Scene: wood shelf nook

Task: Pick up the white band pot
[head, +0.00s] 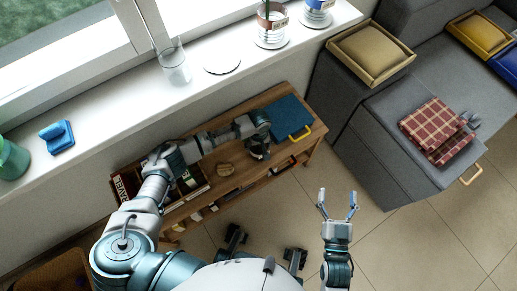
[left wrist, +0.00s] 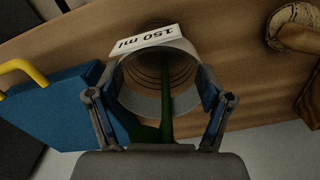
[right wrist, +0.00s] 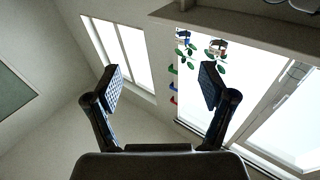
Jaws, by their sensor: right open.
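In the left wrist view, a pot with a pale white band (left wrist: 184,104) and a "150 ml" label (left wrist: 146,40) is between the fingers of my left gripper (left wrist: 160,85). A dark green stem shows in front of it. The fingers are close on both sides of the pot; I cannot tell whether they press on it. In the head view, my left gripper (head: 260,146) is over the wooden shelf, and the pot is hard to make out there. My right gripper (head: 338,206) is open and empty above the floor, and it points toward the windows in the right wrist view.
The sill holds a glass (head: 174,66), a saucer (head: 222,62) and a brown-banded pot (head: 271,22). A grey sofa stands right.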

